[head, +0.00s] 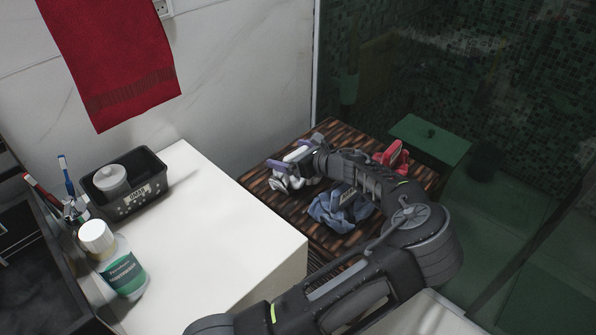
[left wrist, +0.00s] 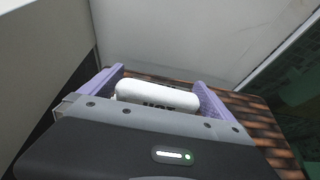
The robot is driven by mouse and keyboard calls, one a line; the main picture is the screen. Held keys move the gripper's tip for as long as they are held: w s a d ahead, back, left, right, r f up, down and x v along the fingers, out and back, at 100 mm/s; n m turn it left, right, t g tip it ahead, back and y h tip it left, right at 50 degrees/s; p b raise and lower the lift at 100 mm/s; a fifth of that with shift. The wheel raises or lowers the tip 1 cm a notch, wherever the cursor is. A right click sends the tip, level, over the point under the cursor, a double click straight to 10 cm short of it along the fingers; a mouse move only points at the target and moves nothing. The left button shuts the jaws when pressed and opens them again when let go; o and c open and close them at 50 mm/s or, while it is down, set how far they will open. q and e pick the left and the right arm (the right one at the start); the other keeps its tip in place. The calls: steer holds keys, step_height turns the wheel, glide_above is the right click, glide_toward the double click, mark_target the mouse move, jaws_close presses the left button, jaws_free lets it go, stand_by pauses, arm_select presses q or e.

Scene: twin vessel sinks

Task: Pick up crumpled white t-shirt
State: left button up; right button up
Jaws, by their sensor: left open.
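A crumpled white cloth (head: 290,182), which looks like the t-shirt, lies on the dark slatted wooden surface (head: 258,180) by the wall in the head view. My left gripper (head: 290,154) is over its far side and hides part of it. Its two purple fingers are spread apart. In the left wrist view, a smooth white rounded shape with dark lettering (left wrist: 157,96) shows between the fingers; I cannot tell whether it belongs to the shirt. I cannot tell whether the fingers touch the cloth. My right gripper is not in view.
A blue crumpled cloth (head: 338,210) and a red one (head: 393,155) lie on the same slats. A white counter (head: 215,230) stands left of them, with a black box (head: 125,184) and a bottle (head: 122,270). A glass panel and green bench (head: 430,138) are behind.

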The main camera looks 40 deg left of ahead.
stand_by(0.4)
arm_select(q)
steer(key=c, duration=1.9)
steer(key=shift+c, duration=0.2)
steer(key=shift+r, duration=0.15)
step_height(320, 180, up, 10)
steer(key=p, duration=0.1)
